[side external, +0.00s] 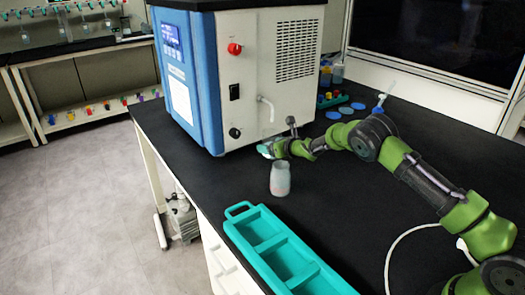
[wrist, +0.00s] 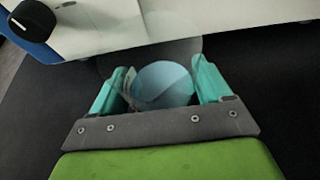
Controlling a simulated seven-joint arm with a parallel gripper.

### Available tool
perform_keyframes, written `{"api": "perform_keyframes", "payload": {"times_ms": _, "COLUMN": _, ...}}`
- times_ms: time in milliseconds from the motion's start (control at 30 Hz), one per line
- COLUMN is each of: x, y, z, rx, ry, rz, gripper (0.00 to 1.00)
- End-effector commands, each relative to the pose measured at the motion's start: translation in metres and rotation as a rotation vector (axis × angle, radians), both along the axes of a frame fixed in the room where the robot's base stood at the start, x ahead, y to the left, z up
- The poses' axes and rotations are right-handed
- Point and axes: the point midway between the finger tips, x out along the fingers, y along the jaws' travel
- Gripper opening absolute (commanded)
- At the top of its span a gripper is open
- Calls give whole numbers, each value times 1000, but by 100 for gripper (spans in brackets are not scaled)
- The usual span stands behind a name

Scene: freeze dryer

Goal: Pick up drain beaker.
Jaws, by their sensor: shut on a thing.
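A clear drain beaker with a light blue area inside (wrist: 164,85) sits between the teal fingers of my gripper (wrist: 160,92) in the wrist view. The gripper is shut on the beaker, with a finger on each side. In the side external view my gripper (side external: 268,149) is low at the foot of the freeze dryer (side external: 252,95), just below its drain spout (side external: 268,107). The beaker is hard to make out there. I cannot tell whether it touches the table.
A whitish bottle (side external: 280,180) stands on the black table (side external: 340,215) in front of my gripper. A teal compartment tray (side external: 238,210) lies at the front edge. Blue discs (side external: 345,110) and small containers (side external: 338,75) are behind my arm. The freeze dryer's front wall is close by.

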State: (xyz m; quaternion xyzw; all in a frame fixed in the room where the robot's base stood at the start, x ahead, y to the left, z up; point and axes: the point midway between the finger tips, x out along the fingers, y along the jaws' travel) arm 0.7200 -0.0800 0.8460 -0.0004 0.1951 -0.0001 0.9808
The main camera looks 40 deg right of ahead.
Motion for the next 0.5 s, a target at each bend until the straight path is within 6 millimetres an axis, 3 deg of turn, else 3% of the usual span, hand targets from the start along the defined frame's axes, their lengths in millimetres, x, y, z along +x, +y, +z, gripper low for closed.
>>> {"api": "perform_keyframes", "payload": {"times_ms": 400, "x": 1, "y": 1, "z": 35, "rx": -1, "ry": -4, "rz": 1, "gripper": 39}}
{"api": "perform_keyframes", "payload": {"times_ms": 500, "x": -10, "y": 1, "z": 33, "rx": 1, "ry": 1, "rz": 3, "gripper": 39}}
